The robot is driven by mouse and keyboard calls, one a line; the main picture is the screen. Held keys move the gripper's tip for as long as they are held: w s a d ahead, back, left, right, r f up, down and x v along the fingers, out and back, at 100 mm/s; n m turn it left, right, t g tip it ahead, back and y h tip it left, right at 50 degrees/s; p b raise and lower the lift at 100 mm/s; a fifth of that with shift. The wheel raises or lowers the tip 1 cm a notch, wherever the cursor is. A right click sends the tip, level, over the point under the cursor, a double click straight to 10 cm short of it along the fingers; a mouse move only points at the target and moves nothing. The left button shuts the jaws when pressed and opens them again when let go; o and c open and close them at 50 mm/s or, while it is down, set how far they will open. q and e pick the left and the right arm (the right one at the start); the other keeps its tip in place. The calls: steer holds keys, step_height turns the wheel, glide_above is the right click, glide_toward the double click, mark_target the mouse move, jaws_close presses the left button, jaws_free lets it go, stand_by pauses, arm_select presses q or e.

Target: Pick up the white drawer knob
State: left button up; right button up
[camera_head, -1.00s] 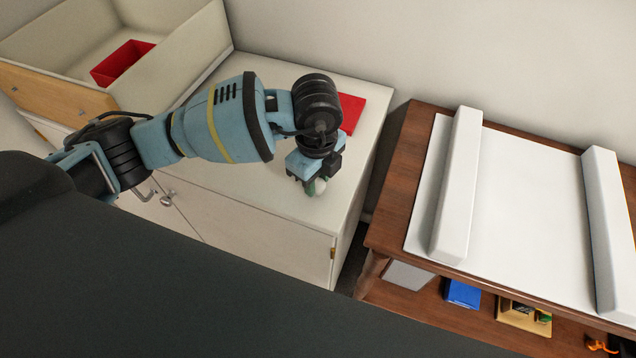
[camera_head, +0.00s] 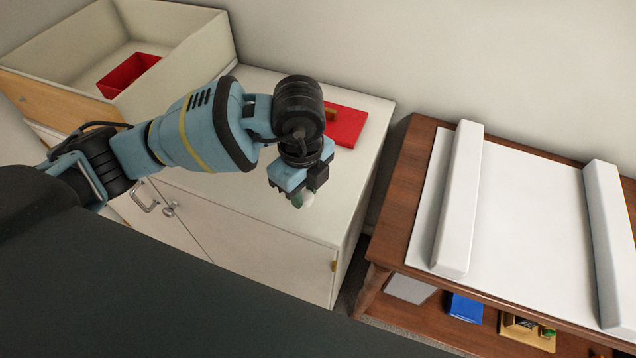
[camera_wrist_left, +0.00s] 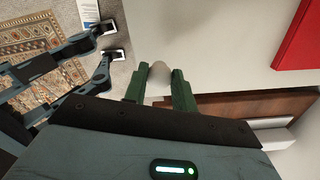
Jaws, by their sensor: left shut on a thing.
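The white drawer knob (camera_head: 307,199) is between the fingertips of my left gripper (camera_head: 301,200) in the head view. In the left wrist view the pale rounded knob (camera_wrist_left: 158,82) sits between the green fingers of the left gripper (camera_wrist_left: 159,86), which are shut on it. The gripper is over the front part of the white cabinet top (camera_head: 240,205). I cannot tell for sure how far the knob is above the surface.
A red flat item (camera_head: 347,125) lies at the back of the cabinet top. An open pale box (camera_head: 190,60) with a red bin (camera_head: 128,72) stands at left. A brown wooden table (camera_head: 400,215) with a white padded mat (camera_head: 505,215) stands at right.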

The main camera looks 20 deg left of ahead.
arm_select(q)
steer(key=s+a+r, duration=0.1)
steer(key=s+a, duration=0.5)
steer(key=s, duration=0.4)
steer(key=shift+s+a, duration=0.3)
steer(key=shift+s, duration=0.05)
